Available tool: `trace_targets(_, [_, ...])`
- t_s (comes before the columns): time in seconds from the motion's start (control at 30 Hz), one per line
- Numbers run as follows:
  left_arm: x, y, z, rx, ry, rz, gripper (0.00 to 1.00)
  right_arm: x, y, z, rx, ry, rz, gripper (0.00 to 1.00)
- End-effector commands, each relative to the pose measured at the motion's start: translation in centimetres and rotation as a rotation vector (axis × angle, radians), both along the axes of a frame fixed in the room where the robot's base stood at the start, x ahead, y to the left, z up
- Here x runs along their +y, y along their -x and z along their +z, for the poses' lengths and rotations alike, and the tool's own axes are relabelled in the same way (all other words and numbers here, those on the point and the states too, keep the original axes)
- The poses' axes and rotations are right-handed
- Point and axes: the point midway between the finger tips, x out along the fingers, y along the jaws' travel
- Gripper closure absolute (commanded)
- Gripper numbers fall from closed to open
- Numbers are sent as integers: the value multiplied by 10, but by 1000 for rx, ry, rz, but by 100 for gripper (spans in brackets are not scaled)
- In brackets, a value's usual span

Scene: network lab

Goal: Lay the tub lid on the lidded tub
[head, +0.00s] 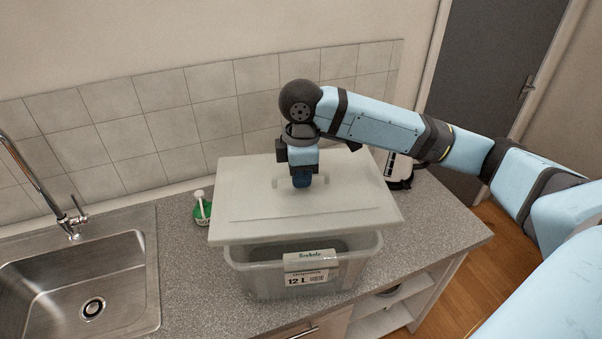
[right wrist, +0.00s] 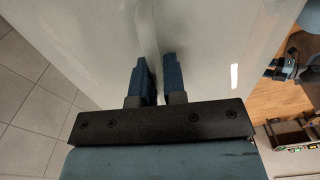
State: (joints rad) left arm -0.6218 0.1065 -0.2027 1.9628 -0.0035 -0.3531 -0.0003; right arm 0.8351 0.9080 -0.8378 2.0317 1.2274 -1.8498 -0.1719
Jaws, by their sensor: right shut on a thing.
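The tub lid (head: 350,205) is a flat, off-white rectangular panel with a small raised handle in its middle. My right gripper (head: 302,182) comes down from above and is shut on that handle; in the right wrist view its blue fingers (right wrist: 160,80) close on a thin ridge of the lid (right wrist: 100,40). The lidded tub (head: 262,276) is a clear grey plastic box with a "12 L" label, standing on the counter. The lid is over the back part of the tub, and the tub's front rim shows uncovered. Whether lid and rim touch is unclear.
A steel sink (head: 75,275) with a tap (head: 70,215) is at the left. A green bottle (head: 202,210) stands left of the lid. A white and black appliance (head: 400,170) stands behind the lid's right side. Speckled counter (head: 430,225) is clear at the right.

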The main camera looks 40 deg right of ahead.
Motion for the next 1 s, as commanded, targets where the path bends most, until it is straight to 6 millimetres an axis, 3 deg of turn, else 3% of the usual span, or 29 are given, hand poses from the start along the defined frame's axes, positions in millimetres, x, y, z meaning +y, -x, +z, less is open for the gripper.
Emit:
trace_targets(0.27, [1,1,-1,4,-2,0,39,0,0,-15,2,0,-1,100])
trace_targets(0.8, [1,2,-3,0,-7,-5,39,0,0,-67,1,0,0,100])
trace_targets(1.0, [0,0,1,-10,-8,-11,39,0,0,-76,1,0,0,100])
